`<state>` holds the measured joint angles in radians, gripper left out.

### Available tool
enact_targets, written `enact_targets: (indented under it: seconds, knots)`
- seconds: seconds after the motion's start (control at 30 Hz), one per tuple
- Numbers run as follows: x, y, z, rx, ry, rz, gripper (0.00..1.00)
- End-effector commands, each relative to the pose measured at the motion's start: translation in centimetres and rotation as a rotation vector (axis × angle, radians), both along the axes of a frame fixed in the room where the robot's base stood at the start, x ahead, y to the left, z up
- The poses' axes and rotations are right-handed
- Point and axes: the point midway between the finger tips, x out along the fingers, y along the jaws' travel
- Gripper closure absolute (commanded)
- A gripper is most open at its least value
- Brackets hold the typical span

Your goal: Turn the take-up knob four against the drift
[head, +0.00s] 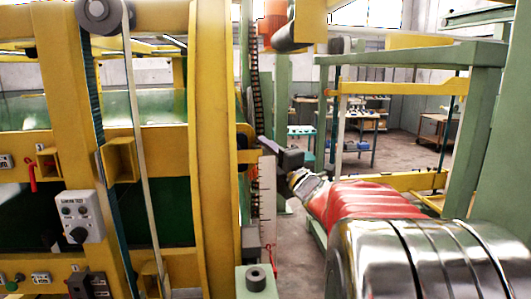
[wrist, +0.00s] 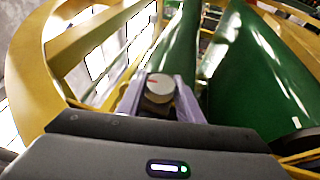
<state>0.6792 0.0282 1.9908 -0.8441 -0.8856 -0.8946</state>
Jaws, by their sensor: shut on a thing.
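The knob (wrist: 160,87) is a round grey cap with a red mark on its face, in the middle of the wrist view. My gripper (wrist: 159,95) has its two pale lilac fingers shut on it, one finger on each side. In the head view my gripper (head: 266,146) reaches left to the yellow upright of the machine, next to a white scale plate (head: 267,200). I cannot clearly make out the knob in the head view.
The yellow machine frame (head: 208,130) fills the left, with a control box (head: 83,215) on it. Green rollers (wrist: 248,75) run behind the knob in the wrist view. A green frame (head: 488,110) stands at right. Open floor (head: 390,148) shows behind my arm.

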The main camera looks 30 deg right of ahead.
Motion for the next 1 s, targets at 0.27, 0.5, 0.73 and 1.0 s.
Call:
enact_targets:
  seconds: [0.27,0.5,0.73,1.0]
  knots:
    - [-0.02,0.00,-0.14,0.030,0.066,0.000,0.90]
    - [-0.02,-0.03,-0.18,0.068,0.147,-0.002,0.90]
    - [-0.02,-0.04,-0.24,0.106,0.230,-0.002,0.90]
    - [-0.01,-0.07,-0.29,0.153,0.324,-0.003,0.90]
